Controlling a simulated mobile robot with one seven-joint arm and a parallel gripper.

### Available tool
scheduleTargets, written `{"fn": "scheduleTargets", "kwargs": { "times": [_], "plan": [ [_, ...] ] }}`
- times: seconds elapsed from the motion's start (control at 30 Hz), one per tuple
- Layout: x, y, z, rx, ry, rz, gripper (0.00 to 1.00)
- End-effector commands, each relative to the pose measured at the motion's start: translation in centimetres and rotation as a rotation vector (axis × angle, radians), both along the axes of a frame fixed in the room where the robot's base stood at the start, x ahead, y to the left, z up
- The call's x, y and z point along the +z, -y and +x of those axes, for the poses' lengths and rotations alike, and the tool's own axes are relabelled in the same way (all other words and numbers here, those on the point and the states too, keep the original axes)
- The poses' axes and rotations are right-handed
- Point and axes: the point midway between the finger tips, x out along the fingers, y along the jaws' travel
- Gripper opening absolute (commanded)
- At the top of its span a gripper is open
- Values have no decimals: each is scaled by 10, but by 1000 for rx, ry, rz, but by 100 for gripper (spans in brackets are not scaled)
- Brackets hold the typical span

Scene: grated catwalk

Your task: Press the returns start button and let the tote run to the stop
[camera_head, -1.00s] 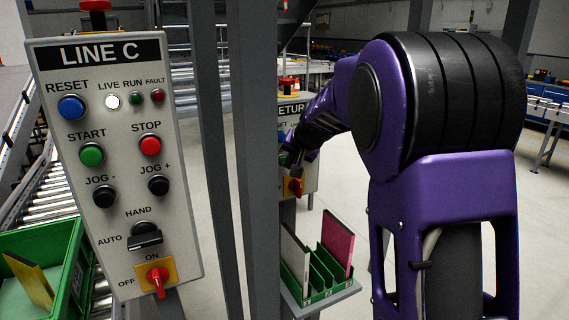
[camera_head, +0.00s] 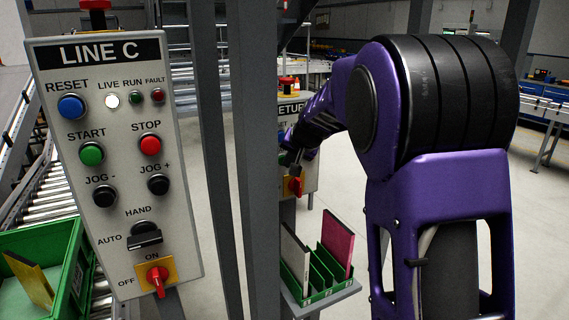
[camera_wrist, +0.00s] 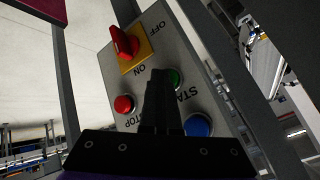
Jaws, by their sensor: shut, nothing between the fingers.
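The returns panel (camera_head: 311,178) stands behind a grey post in the head view, its label partly cut off and its face mostly hidden by my arm. In the wrist view the panel (camera_wrist: 123,75) appears turned over. It has a green START button (camera_wrist: 174,79), a red STOP button (camera_wrist: 124,104), a blue button (camera_wrist: 198,124) and a red rotary switch (camera_wrist: 124,42) on yellow. My gripper (camera_wrist: 159,74) is shut and empty, its fingertips beside the green button and partly covering it. I cannot tell whether they touch. No tote on the returns line is clearly visible.
A LINE C panel (camera_head: 118,215) with similar buttons stands close at left; its LIVE lamp is white. A green tote (camera_head: 75,262) sits by rollers at lower left. Grey posts (camera_head: 256,200) stand beside my arm. A green slotted rack (camera_head: 325,268) holds panels below.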

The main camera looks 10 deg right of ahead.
Motion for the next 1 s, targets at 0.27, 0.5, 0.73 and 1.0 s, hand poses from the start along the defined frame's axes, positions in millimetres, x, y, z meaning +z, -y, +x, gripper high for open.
{"fn": "scheduleTargets", "kwargs": {
  "times": [0.27, 0.5, 0.73, 1.0],
  "plan": [
    [-2, 5, -14, -1, 2, -1, 0],
    [0, 7, -21, 0, 1, -1, 0],
    [-1, 7, -22, 1, 0, -1, 0],
    [-3, 15, -44, -1, 2, -1, 0]
  ]
}}
